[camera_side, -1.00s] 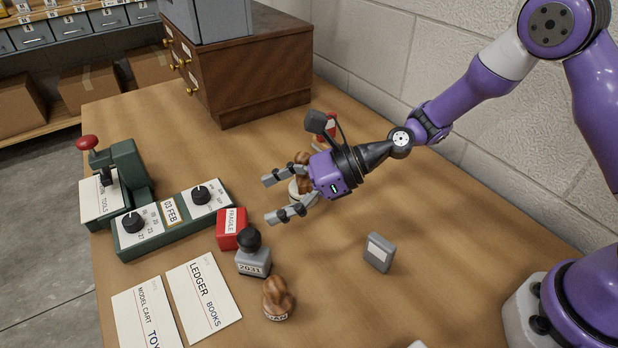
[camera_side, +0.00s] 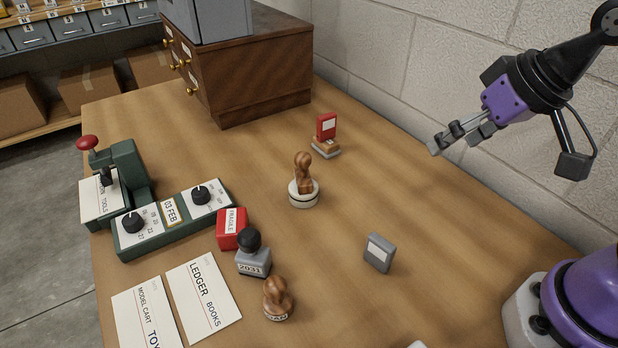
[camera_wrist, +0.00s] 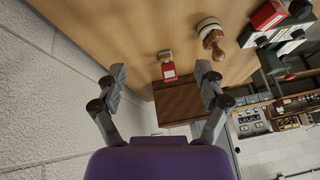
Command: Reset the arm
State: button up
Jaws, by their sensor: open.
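My gripper (camera_side: 458,143) is at the upper right in the side view, raised above the table near the wall. It is purple and black with grey fingers, apart and empty. In the wrist view my gripper (camera_wrist: 161,84) shows both fingers spread with nothing between them. The wooden table (camera_side: 350,185) lies below and to the left of it.
A wooden-handled stamp on a round pale base (camera_side: 304,190) and a red-topped stamp (camera_side: 326,130) stand mid-table. A grey block (camera_side: 378,253), a red FRAGILE box (camera_side: 231,228), more stamps, cards and a green dial device (camera_side: 180,232) are nearer. A drawer cabinet (camera_side: 250,75) stands behind.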

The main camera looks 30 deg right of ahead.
jog(key=s+d, duration=0.1)
jog(key=s+d+n+h, duration=0.1)
jog(key=shift+s+r+n, duration=0.3)
jog(key=shift+s+r, duration=0.05)
